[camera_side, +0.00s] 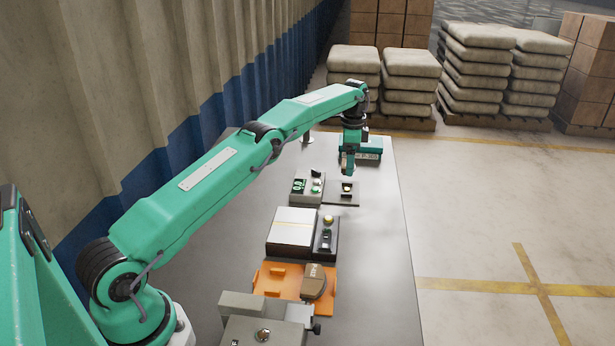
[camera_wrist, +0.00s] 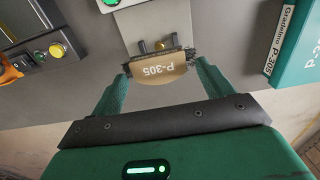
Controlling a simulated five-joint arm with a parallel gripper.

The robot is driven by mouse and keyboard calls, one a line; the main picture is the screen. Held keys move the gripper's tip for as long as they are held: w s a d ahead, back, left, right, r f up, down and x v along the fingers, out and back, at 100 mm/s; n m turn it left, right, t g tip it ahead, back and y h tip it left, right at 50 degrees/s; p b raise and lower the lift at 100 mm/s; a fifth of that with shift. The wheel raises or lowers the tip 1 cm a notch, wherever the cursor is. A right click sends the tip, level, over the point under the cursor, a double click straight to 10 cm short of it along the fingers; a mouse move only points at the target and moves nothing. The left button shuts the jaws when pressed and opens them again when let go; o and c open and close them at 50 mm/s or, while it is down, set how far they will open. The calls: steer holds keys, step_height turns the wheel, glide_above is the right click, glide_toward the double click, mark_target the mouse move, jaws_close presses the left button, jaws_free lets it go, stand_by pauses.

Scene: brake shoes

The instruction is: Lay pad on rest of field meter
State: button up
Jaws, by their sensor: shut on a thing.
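My gripper (camera_wrist: 160,76) is shut on a tan curved pad (camera_wrist: 160,69) marked P-305, with a finger at each end of it. The pad is not clear there.
A teal box (camera_side: 362,153) labelled P-305 stands behind the gripper. Nearer are a dark device with a white top (camera_side: 293,222), an orange fixture (camera_side: 270,284) with a brown pad (camera_side: 314,282), and a grey vise-like block (camera_side: 262,325). The table's right strip (camera_side: 385,260) is clear.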

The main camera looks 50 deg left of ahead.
steer(key=shift+f, duration=0.2)
steer(key=shift+f, duration=2.85)
steer(key=shift+f, duration=0.45)
steer(key=o, duration=1.1)
steer(key=shift+c, duration=0.2)
steer(key=shift+r, duration=3.9)
